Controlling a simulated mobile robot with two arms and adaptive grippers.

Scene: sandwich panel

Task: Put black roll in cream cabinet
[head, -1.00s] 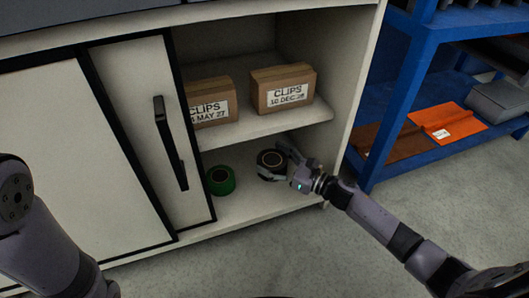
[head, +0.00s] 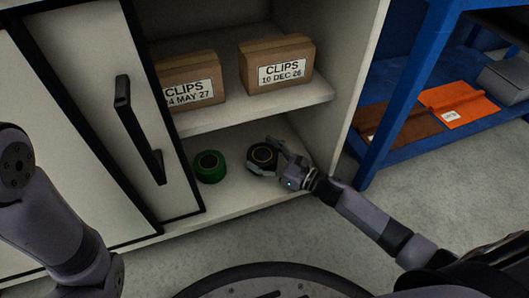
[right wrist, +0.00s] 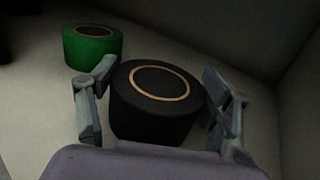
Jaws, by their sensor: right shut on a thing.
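The black roll (head: 262,157) is in the lower compartment of the cream cabinet (head: 225,215), near its right side wall. It is upright, with a tan ring on its top face. My right gripper (head: 272,165) reaches in from the right and is shut on the roll. The right wrist view shows the black roll (right wrist: 155,105) between the two fingers (right wrist: 160,100). I cannot tell whether the roll rests on the cabinet floor. My left arm comes in at the left edge, but its gripper is out of view.
A green roll (head: 210,166) stands on the cabinet floor, left of the black one. Clips boxes (head: 276,65) (head: 190,82) sit on the shelf above. The sliding door (head: 90,90) covers the left part. A blue rack (head: 390,110) stands at right.

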